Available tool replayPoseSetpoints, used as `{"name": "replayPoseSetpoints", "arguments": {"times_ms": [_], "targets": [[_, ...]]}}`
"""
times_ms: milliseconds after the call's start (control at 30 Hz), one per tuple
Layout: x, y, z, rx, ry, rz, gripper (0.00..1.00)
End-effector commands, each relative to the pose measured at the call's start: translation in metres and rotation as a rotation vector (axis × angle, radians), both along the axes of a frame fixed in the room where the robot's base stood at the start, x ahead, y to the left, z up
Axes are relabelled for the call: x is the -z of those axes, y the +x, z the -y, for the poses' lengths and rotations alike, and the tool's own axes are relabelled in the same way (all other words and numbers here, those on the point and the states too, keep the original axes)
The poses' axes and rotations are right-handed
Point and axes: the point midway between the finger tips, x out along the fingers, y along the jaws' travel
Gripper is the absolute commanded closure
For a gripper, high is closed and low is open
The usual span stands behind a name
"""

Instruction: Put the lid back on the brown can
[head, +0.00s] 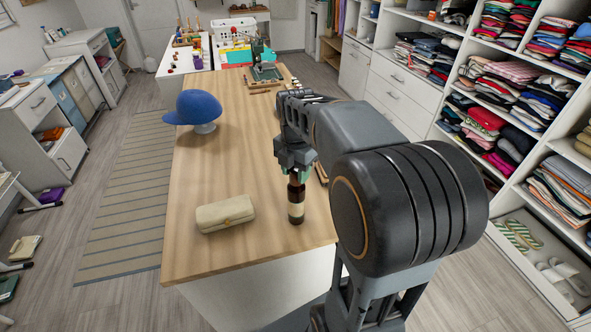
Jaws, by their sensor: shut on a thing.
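The brown can (296,211), dark brown with a cream band, stands upright on the wooden table near its front right corner. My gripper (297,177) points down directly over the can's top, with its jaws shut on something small. That is most likely the lid, but the fingers hide it and I cannot make out its shape. A pale teal patch shows at the fingertips. I cannot tell whether the held thing touches the can's rim. No other lid shows on the table.
A cream case (225,214) lies left of the can, and a blue cap (197,108) sits on a stand farther back. A brown flat thing (321,173) is partly hidden behind my arm. The middle of the wooden table (232,150) is clear. Clothes shelves (452,110) line the right.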

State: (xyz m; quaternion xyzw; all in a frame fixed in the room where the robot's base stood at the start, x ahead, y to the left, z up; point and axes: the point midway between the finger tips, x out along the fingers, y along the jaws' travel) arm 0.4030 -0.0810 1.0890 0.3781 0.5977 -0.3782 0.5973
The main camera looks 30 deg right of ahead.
Motion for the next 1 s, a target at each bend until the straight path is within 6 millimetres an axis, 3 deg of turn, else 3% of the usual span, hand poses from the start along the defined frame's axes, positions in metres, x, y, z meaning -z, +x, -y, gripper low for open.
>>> {"name": "replayPoseSetpoints", "arguments": {"times_ms": [167, 200, 467, 667, 867, 1000], "targets": [[-0.0001, 0.0001, 0.0000, 0.000, 0.000, 0.000, 0.82], [-0.0001, 0.0001, 0.0000, 0.000, 0.000, 0.000, 0.57], [-0.0001, 0.0001, 0.0000, 0.000, 0.000, 0.000, 0.32], [-0.0001, 0.0001, 0.0000, 0.000, 0.000, 0.000, 0.28], [-0.0001, 0.0001, 0.0000, 0.000, 0.000, 0.000, 0.09], [-0.0001, 0.0001, 0.0000, 0.000, 0.000, 0.000, 0.09]]}}
